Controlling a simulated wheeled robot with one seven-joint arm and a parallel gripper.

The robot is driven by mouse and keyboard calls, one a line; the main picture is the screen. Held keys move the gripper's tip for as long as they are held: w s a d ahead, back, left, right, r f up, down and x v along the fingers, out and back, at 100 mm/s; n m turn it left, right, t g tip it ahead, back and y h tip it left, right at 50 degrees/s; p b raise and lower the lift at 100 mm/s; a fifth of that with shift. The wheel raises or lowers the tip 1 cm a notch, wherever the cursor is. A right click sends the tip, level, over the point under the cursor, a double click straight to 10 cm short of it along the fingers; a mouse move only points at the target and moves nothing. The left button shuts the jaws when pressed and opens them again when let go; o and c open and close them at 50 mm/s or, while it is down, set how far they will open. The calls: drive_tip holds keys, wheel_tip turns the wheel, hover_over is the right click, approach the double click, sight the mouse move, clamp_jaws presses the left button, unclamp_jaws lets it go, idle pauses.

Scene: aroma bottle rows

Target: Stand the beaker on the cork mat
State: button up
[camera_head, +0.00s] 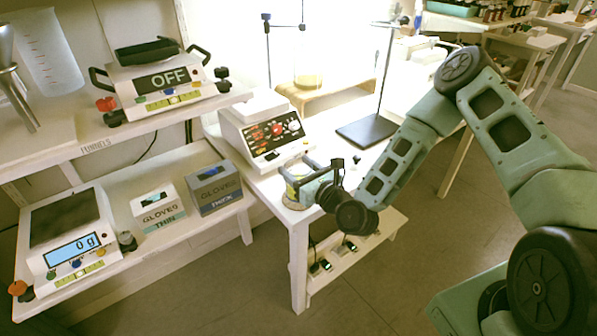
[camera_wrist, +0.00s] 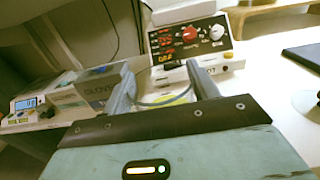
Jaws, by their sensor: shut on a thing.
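My gripper (camera_head: 300,182) is over the near corner of the white table, its fingers pointing away from the wrist. It is shut on the beaker (camera_wrist: 165,99), a clear vessel whose rim shows between the two fingers in the wrist view. In the head view the fingers and wrist hide much of the beaker. A tan round edge, which looks like the cork mat (camera_head: 294,206), shows low under the gripper at the table corner. I cannot tell whether the beaker touches it. In the wrist view my gripper (camera_wrist: 160,84) spans the beaker from both sides.
A white device with red displays and knobs (camera_head: 264,133) stands just behind the gripper. A dark stand base (camera_head: 367,132) is to the right. Two glove boxes (camera_head: 214,188) and a scale reading 0 g (camera_head: 72,240) are on the left shelf. The table's front edge is close.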

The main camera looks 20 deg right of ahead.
drive_tip(key=shift+f, duration=0.4)
drive_tip(key=shift+f, duration=0.2)
drive_tip(key=o, duration=1.5)
drive_tip(key=shift+r, duration=0.1)
